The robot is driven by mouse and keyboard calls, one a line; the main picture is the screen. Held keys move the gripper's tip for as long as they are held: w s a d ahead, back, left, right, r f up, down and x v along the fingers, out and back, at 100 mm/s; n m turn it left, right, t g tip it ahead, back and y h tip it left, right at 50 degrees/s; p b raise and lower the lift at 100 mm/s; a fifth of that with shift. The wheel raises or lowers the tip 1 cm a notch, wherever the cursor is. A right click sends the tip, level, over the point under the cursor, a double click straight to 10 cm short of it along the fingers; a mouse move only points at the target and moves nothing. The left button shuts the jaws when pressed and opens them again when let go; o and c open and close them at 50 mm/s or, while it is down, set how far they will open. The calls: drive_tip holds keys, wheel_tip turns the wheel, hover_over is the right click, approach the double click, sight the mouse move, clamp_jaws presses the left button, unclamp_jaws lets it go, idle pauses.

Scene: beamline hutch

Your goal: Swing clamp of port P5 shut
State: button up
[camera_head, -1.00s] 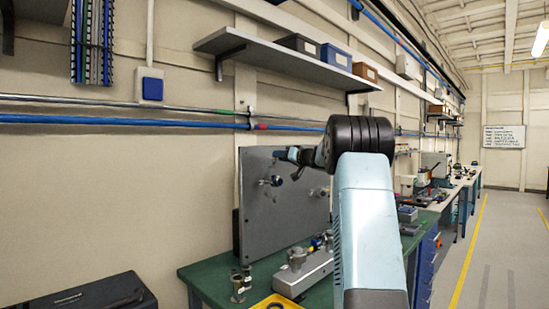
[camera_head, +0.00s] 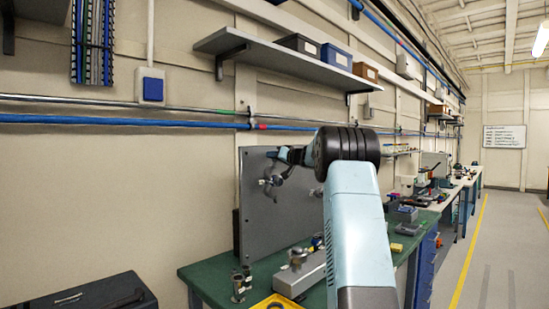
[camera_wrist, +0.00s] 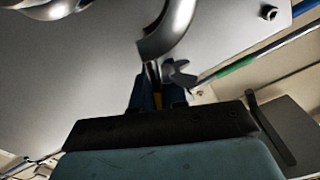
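The grey upright panel (camera_head: 262,220) stands at the back of the green bench and carries metal port fittings. One port fitting (camera_head: 270,182) shows just below my gripper (camera_head: 280,154) in the head view. In the wrist view a curved metal clamp band (camera_wrist: 168,30) crosses just beyond my gripper (camera_wrist: 154,90), with a wing nut (camera_wrist: 181,75) to its right. The dark fingertips are close to the band and nut. Contact, and whether the fingers hold anything, cannot be told. No port label is readable, so I cannot tell which port is P5.
The green bench (camera_head: 215,272) holds a grey metal block (camera_head: 300,275), small metal fittings (camera_head: 240,285) and a yellow tray (camera_head: 277,302). A shelf (camera_head: 290,62) with boxes hangs above. A blue pipe (camera_head: 120,119) runs along the wall. The aisle at right is clear.

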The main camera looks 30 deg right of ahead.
clamp_jaws()
